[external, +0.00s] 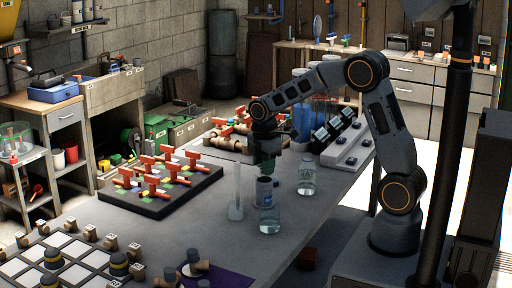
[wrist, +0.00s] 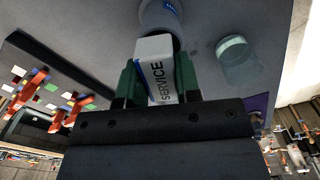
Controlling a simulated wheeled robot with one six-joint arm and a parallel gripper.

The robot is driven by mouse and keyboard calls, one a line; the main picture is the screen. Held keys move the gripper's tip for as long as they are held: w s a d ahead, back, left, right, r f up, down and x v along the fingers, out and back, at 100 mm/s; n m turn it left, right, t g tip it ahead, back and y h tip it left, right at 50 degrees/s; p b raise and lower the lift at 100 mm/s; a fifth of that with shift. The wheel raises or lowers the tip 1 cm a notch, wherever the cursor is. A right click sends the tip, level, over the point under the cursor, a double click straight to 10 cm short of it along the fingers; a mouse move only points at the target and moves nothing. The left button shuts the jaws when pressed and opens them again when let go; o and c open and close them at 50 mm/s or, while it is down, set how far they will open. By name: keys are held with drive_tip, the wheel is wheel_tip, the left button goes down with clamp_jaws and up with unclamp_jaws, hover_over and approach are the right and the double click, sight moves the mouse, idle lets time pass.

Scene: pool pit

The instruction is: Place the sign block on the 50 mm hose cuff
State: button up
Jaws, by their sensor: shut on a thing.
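The sign block (wrist: 155,68) is white with the word SERVICE and a blue edge. My gripper (wrist: 158,85) is shut on it, one green finger on each side. In the external view my gripper (external: 267,158) points down over the table, and the block is hard to make out there. In the wrist view the cuff (wrist: 161,14) shows just beyond the block's far end. I cannot tell whether they touch.
A clear glass beaker (external: 270,220), a tall measuring cylinder (external: 236,200) and a glass bottle (external: 306,178) stand close around the cuff. A dark board with red-handled valves (external: 158,180) lies to the left. The grey table (external: 160,225) is bare between the boards.

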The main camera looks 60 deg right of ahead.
drive_tip(key=shift+f, duration=0.85)
drive_tip(key=shift+f, duration=0.2)
drive_tip(key=o, duration=1)
drive_tip(key=shift+r, duration=0.15)
